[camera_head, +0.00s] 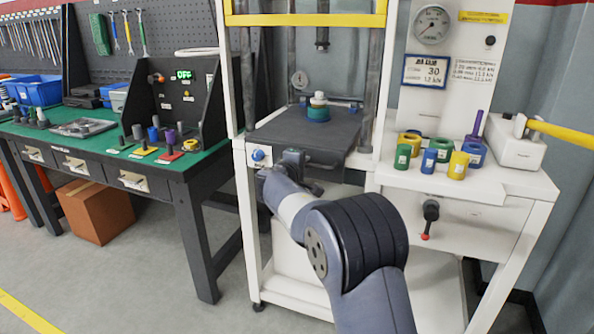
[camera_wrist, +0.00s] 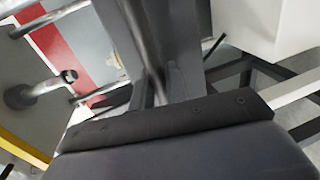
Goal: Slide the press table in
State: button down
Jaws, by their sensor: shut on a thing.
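The press table (camera_head: 268,131) is a dark grey flat slab in the white press frame, and it sticks out at the front of the frame. A teal round part (camera_head: 318,115) with a white piece (camera_head: 318,99) on top stands on it. My gripper (camera_head: 293,158) is at the slab's front edge, shut on the press table's front; the exact grip is partly hidden by my wrist. In the wrist view, a dark slab with a bolted edge strip (camera_wrist: 180,118) fills the lower part. The fingertips cannot be made out there.
Right of the press, a white bench (camera_head: 400,181) holds several coloured cylinders and rings and a white box (camera_head: 514,146). A black handle with a red tip (camera_head: 430,212) sticks out below. At left stands a green-topped workbench (camera_head: 100,147). A yellow bar (camera_head: 305,20) crosses the press above.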

jog(key=shift+w+d+r, duration=0.1)
jog(key=shift+w+d, duration=0.2)
jog(key=shift+w, duration=0.35)
jog(key=shift+w+d, duration=0.25)
jog(key=shift+w, duration=0.35)
jog(key=shift+r, duration=0.1)
jog(key=c, duration=1.5)
grip_release()
jog(key=shift+w, duration=0.15)
jog(key=shift+f+v, duration=0.1)
jog(key=shift+v, duration=2.6)
jog(key=shift+f+v, duration=0.15)
jog(key=shift+v, duration=2.5)
